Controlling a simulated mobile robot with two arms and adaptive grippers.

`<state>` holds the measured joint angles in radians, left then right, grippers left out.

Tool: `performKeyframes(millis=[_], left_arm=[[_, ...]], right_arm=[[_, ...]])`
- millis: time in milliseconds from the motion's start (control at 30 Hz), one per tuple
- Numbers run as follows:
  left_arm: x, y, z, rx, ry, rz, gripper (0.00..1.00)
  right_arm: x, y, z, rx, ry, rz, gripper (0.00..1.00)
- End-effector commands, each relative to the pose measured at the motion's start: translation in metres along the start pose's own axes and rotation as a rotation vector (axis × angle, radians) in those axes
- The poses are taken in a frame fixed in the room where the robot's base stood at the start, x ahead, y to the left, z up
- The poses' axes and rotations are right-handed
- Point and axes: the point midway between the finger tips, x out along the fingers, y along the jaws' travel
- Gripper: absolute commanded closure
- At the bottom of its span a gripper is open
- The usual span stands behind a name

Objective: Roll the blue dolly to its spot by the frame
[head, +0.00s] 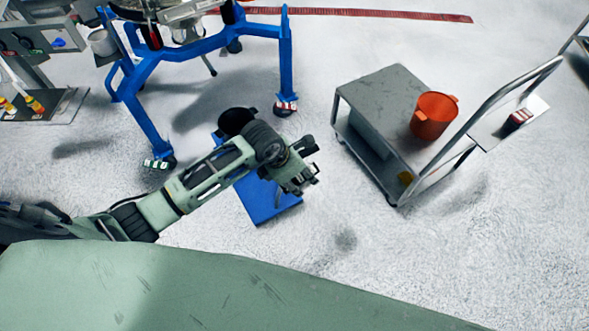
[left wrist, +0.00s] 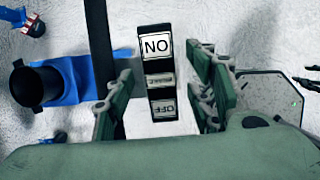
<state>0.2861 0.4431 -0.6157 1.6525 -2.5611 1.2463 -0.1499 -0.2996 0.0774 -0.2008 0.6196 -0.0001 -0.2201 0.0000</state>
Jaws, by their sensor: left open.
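The blue dolly (head: 275,208) stands on the floor, its flat blue base partly hidden beneath my left arm. My left gripper (head: 305,175) is above the base's right part in the head view. In the left wrist view, my left gripper (left wrist: 163,100) is open. A black switch block (left wrist: 161,80) with ON and OFF labels shows between its fingers; I cannot tell whether they touch it. A blue part with a black round opening (left wrist: 36,86) is at the left there. The blue frame (head: 200,48) stands at the upper left on casters.
A grey cart (head: 385,82) with an orange pot (head: 433,115) stands right of the dolly. Its handle leans up to the right. A red floor strip (head: 370,14) runs behind. Floor between dolly and frame is open. A grey platform (head: 45,112) is at far left.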

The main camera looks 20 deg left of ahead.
Motion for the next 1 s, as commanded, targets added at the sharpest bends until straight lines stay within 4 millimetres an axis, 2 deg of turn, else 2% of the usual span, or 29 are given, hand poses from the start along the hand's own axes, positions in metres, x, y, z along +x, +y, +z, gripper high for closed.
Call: performKeyframes(millis=[333,900,1000], left_arm=[[0.0043,-0.0002,-0.0002,0.001,0.0,0.0,0.51],[0.0039,0.0001,0.0001,0.001,-0.001,0.001,1.0],[0.0039,0.0,0.0002,0.002,-0.001,0.001,1.0]], right_arm=[[-0.0002,0.001,0.0,0.001,0.0,0.001,0.6],[-0.0003,0.004,0.0006,0.0,0.0,0.005,0.6],[-0.0003,0.004,0.0006,0.0,0.0,0.005,0.6]])
